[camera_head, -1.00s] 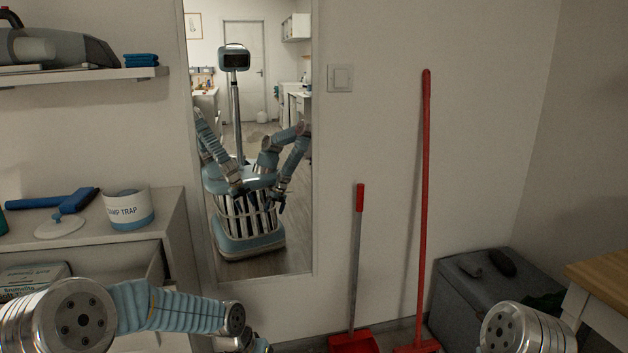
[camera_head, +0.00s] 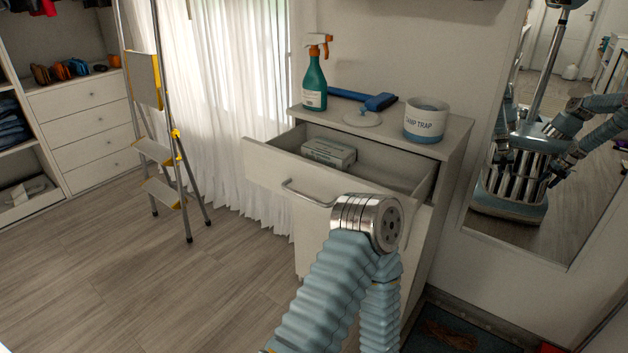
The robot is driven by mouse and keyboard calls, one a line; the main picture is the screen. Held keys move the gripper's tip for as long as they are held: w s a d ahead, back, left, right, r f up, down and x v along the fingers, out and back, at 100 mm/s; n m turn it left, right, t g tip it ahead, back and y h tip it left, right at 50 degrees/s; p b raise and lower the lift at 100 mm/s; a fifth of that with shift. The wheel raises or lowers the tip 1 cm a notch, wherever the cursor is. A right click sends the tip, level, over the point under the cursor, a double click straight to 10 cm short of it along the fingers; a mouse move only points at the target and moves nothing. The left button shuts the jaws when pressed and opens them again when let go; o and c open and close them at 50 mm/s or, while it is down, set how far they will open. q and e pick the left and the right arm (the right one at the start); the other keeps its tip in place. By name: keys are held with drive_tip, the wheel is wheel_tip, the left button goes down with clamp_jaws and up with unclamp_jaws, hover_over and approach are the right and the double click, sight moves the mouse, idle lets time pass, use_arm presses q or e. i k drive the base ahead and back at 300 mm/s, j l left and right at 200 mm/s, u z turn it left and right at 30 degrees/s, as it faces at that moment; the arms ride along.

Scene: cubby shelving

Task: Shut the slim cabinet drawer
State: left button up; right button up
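The slim cabinet (camera_head: 445,187) stands against the wall right of the window. Its top drawer (camera_head: 268,172) is pulled well out, with a bar handle (camera_head: 305,193) on its front. A white and green box (camera_head: 329,153) lies inside the open drawer. One of my arms rises from the bottom in front of the cabinet, and its metal joint hides the right part of the drawer front. Neither gripper shows directly in the head view, so I cannot see whether either is open or shut.
A spray bottle (camera_head: 314,80), a blue tool (camera_head: 371,98) and a labelled tub (camera_head: 425,120) stand on the cabinet top. A stepladder (camera_head: 163,150) stands left. A mirror (camera_head: 560,130) is at right. The floor (camera_head: 170,290) at left is clear.

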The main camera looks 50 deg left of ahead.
sight(277, 165)
drive_tip(key=u, duration=1.75)
